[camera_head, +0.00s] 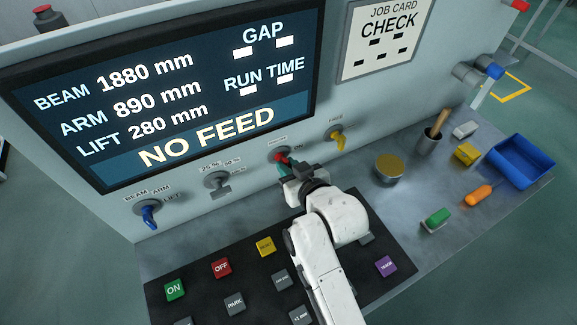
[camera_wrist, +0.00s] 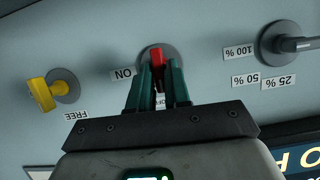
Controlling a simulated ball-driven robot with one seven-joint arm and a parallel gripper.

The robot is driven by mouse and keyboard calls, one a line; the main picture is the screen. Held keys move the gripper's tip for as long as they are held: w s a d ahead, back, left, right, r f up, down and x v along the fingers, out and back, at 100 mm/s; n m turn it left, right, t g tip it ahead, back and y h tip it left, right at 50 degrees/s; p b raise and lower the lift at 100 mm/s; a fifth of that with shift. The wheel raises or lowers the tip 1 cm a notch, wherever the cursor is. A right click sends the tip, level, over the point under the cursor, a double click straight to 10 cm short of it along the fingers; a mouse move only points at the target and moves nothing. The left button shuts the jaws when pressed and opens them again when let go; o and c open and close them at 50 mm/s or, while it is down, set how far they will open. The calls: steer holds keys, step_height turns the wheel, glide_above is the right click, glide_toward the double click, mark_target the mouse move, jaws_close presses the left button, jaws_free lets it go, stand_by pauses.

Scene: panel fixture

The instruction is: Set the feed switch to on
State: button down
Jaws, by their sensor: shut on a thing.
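The feed switch is a red handle (camera_head: 282,157) on a round grey base on the panel, beside a small ON label (camera_head: 299,148). In the wrist view the red handle (camera_wrist: 157,56) stands between the dark green fingertips of my gripper (camera_wrist: 160,82). My gripper (camera_head: 285,169) is shut on this handle. The wrist view is upside down and shows the ON label (camera_wrist: 124,74) left of the handle. Another small label (camera_wrist: 161,101) lies between the fingers, partly hidden. The handle's exact pointing direction is hard to tell. The screen (camera_head: 180,85) reads NO FEED.
A yellow switch (camera_head: 338,140) is right of the feed switch; a grey selector (camera_head: 218,183) and a blue-handled selector (camera_head: 149,212) are left. Push buttons lie below on a black panel (camera_head: 205,293). A brass-topped tin (camera_head: 389,168) and blue tray (camera_head: 520,165) stand right.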

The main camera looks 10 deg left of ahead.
steer(key=m+y, duration=0.1)
steer(key=m, duration=0.1)
steer(key=m+g+y+b, duration=0.1)
steer(key=m, duration=0.1)
steer(key=m+y, duration=0.1)
steer(key=m, duration=0.1)
steer(key=shift+w+d+f+g+y, duration=0.25)
steer(key=shift+d+g+y, duration=0.05)
steer(key=shift+d, duration=0.1)
steer(key=shift+w+d+f+m+y+b, duration=0.1)
steer(key=shift+m+y+b, duration=0.6)
steer(key=shift+m, duration=0.45)
steer(key=shift+s+a+f+m+y+b, duration=0.1)
steer(key=shift+m+y+b, duration=0.4)
steer(key=shift+m+b, duration=0.5)
steer(key=shift+w+d+f+m+y+b, duration=0.1)
steer(key=shift+m+y+b, duration=0.5)
steer(key=shift+m, duration=1.05)
steer(key=c, duration=1.2)
jaws_free()
steer(key=shift+o, duration=0.2)
